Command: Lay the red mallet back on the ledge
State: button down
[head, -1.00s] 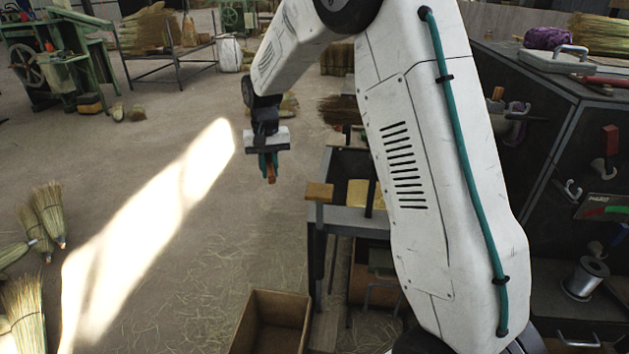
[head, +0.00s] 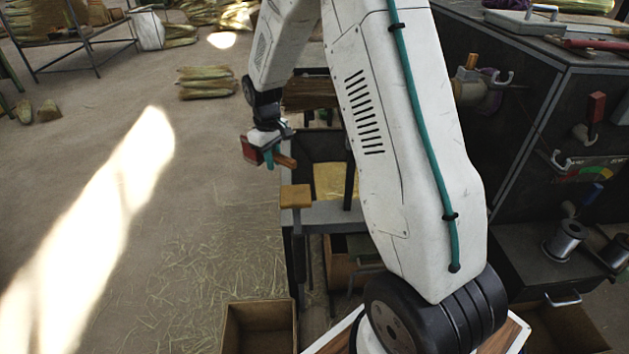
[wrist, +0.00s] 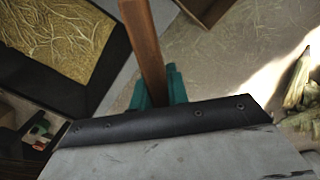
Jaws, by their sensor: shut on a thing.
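My gripper (head: 270,158) is shut on the red mallet, with its teal fingers around the wooden handle. In the head view the mallet's red head (head: 250,150) sticks out on the left and the handle end (head: 285,160) on the right. In the wrist view the brown handle (wrist: 146,45) runs up from between the teal fingers (wrist: 160,90); the head is hidden there. The mallet is in the air, by the left side of a dark-framed bench. A grey ledge-like surface (head: 333,214) runs along the bench front; I cannot tell whether it is the task's ledge.
A straw-filled tray (wrist: 55,40) lies left in the wrist view. An open box (head: 258,328) stands on the floor below. A dark cabinet (head: 560,70) with hooks and spools is at right.

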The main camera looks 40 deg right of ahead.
aim_at(315, 211)
jog(key=s+d+f+n, duration=0.8)
jog(key=shift+f, duration=4.15)
jog(key=c, duration=1.3)
grip_release()
jog(key=shift+s, duration=0.1)
jog(key=shift+r, duration=0.1)
